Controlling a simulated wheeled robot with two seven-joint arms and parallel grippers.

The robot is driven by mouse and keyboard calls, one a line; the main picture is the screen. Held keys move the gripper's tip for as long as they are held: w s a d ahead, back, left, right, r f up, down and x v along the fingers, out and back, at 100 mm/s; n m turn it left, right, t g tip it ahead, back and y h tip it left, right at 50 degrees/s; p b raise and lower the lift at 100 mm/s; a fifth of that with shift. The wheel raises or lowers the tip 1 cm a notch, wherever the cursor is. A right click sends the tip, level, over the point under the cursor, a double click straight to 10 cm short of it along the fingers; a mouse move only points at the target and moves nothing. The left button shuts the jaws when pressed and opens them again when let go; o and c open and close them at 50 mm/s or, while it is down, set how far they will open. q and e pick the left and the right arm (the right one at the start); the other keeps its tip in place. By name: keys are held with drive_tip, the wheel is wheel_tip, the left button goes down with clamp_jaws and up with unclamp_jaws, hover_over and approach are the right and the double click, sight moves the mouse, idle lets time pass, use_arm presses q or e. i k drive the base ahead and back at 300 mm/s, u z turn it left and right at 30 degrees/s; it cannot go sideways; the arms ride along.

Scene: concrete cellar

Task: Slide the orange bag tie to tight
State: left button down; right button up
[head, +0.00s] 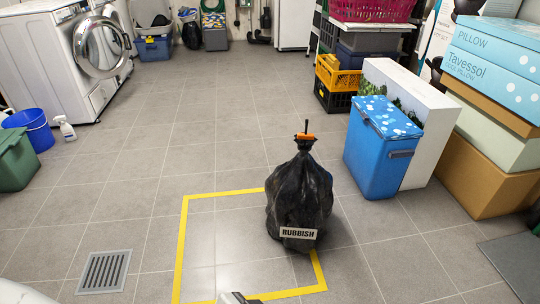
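A full black rubbish bag (300,205) stands upright on the floor, its body over the right part of a yellow taped outline. My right gripper is out of view.
Yellow floor tape (181,240) surrounds part of the bag's spot. A blue cool box (380,148) and stacked cartons (490,165) stand to the right. A floor drain (104,271) lies at left.

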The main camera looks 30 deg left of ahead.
sight(300, 136)
drive_tip(key=u, duration=0.7)
drive_tip(key=i, duration=1.45)
drive_tip(key=z, duration=0.65)
